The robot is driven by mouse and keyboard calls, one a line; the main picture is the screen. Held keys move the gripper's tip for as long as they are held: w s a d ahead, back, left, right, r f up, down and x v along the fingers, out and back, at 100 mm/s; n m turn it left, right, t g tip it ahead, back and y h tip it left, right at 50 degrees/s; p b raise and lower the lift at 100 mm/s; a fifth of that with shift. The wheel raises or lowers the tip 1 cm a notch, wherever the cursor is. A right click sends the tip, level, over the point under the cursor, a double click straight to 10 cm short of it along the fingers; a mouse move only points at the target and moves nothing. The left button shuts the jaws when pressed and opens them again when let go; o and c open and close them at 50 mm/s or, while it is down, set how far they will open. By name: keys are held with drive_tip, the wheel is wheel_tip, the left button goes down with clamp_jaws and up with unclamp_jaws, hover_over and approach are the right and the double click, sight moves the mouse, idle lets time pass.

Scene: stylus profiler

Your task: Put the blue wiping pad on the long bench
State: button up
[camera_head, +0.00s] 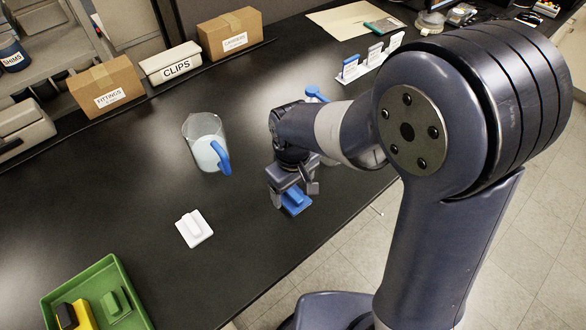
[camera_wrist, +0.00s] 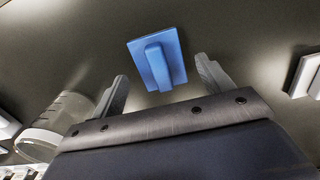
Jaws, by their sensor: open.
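The blue wiping pad (camera_head: 296,201) is a flat square with a raised grip bar, lying on the dark long bench (camera_head: 120,195) near its front edge. My gripper (camera_head: 292,196) is right above it, partly covering it in the head view. In the wrist view the blue pad (camera_wrist: 157,60) lies just beyond and between the tips of my open fingers (camera_wrist: 160,85). The fingers stand apart from the pad on both sides, and nothing is held.
A white pad (camera_head: 194,228) lies to the left. A jug (camera_head: 206,143) with a blue handle stands behind. A green tray (camera_head: 88,268) holds yellow and green pads at the lower left. Boxes and a CLIPS bin (camera_head: 170,63) line the back. Bare bench lies between.

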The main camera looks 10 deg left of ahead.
sight(293, 193)
wheel_tip(293, 193, up, 10)
idle(0.3)
drive_tip(key=shift+s, duration=0.1)
